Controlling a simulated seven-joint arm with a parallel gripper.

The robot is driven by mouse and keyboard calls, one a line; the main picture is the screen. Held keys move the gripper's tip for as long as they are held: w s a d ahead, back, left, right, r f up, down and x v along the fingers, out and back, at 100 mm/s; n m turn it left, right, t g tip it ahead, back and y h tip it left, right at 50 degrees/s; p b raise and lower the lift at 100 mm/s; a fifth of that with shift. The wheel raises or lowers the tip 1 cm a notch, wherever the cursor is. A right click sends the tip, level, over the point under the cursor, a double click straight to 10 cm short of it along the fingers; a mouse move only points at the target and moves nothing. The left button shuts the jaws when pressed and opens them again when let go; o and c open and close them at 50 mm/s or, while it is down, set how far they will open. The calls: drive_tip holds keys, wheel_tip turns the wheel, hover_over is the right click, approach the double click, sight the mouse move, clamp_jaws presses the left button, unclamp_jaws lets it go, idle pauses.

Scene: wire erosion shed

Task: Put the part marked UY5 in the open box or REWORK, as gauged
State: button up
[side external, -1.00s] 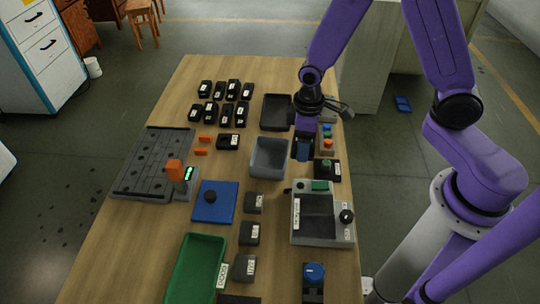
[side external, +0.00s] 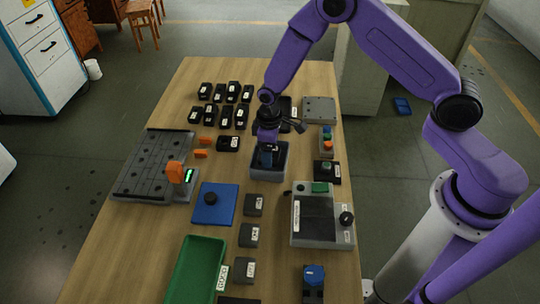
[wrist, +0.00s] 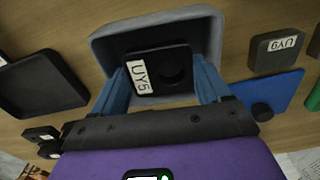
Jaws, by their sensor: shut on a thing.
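The part marked UY5 (wrist: 157,72) is a black block with a white label and a round dark recess. My gripper (wrist: 162,84) is shut on it, with a blue finger on either side. In the side view my gripper (side external: 267,158) is over the open grey box (side external: 254,174), and the held part is mostly hidden there. In the wrist view the box (wrist: 112,40) surrounds the part on the far side; I cannot tell whether the part touches its floor. A green tray (side external: 192,270) with a hard-to-read label stands at the near left.
Several black labelled parts (side external: 225,117) stand at the back left. A blue plate with a black knob (side external: 226,205), labelled grey blocks (side external: 249,235) and a grey panel device (side external: 303,240) stand nearer.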

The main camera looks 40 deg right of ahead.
drive_tip(key=shift+f, duration=1.25)
drive_tip(key=shift+f, duration=0.1)
drive_tip(key=o, duration=1.2)
drive_tip(key=shift+s, duration=0.1)
